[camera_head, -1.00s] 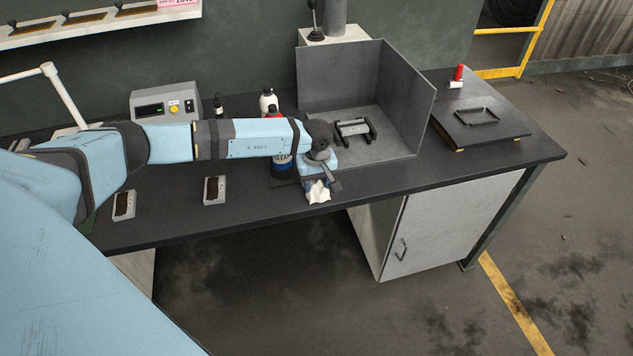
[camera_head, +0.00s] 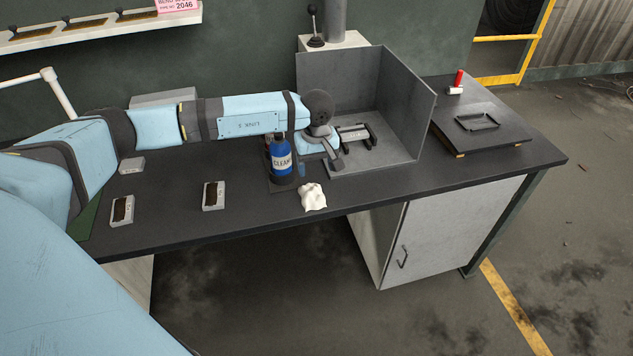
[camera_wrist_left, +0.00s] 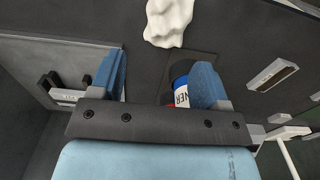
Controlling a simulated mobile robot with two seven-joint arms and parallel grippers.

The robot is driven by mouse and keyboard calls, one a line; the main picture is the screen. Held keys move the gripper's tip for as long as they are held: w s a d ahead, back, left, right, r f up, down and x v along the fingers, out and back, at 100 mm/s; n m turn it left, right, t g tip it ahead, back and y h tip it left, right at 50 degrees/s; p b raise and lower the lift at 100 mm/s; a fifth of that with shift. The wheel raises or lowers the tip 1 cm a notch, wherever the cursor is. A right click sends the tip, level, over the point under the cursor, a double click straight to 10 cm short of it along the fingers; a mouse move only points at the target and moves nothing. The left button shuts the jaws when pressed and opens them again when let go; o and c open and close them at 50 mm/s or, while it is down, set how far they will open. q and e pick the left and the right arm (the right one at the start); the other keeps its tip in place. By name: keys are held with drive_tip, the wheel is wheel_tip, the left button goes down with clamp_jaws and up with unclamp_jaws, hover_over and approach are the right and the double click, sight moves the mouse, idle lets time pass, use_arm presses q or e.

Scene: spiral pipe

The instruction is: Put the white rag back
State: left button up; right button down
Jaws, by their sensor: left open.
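The white rag (camera_head: 312,197) lies crumpled on the dark bench top near its front edge, just right of the blue cleaner bottle (camera_head: 281,162). The rag also shows at the top of the left wrist view (camera_wrist_left: 168,22). My left gripper (camera_head: 331,154) is behind the rag, at the front left of the grey metal enclosure, apart from the rag. In the left wrist view its two blue fingers (camera_wrist_left: 162,75) are spread with no rag between them. The bottle (camera_wrist_left: 181,95) shows beside one finger and is partly hidden by it. My right gripper is out of view.
The grey enclosure (camera_head: 385,120) holds a small clamp-like fixture (camera_head: 355,135). Small grey blocks (camera_head: 214,195) lie on the bench to the left. A flat dark plate with a handle (camera_head: 478,122) is at the right.

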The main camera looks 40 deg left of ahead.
use_arm(q)
drive_tip(key=s+d+r+n+t+h, duration=0.15)
drive_tip(key=s+d+n+h, duration=0.25)
drive_tip(key=d+n+h, duration=0.45)
drive_tip(key=s+d+f+n+t+h, duration=0.15)
drive_tip(key=s+d+n+h, duration=0.3)
drive_tip(key=d, duration=0.65)
drive_tip(key=s+d+r+n+t+h, duration=0.2)
drive_tip(key=s+d+n+h, duration=0.25)
drive_tip(key=d+n, duration=0.4)
drive_tip(key=s+a+f+m+t+y, duration=0.2)
drive_tip(key=f+m, duration=0.4)
drive_tip(key=m, duration=0.5)
drive_tip(key=s+a+f+m+t+y, duration=0.2)
drive_tip(key=s+a+f+m+y, duration=0.3)
drive_tip(key=m, duration=0.7)
drive_tip(key=s+a+f+m+t+y, duration=0.1)
drive_tip(key=s+a+f+m+y, duration=0.2)
drive_tip(key=s+f+m+y, duration=0.4)
wheel_tip(320, 180, down, 2)
drive_tip(key=m, duration=0.4)
drive_tip(key=shift+a+t, duration=0.35)
drive_tip(key=shift+t, duration=0.05)
drive_tip(key=shift+m, duration=0.25)
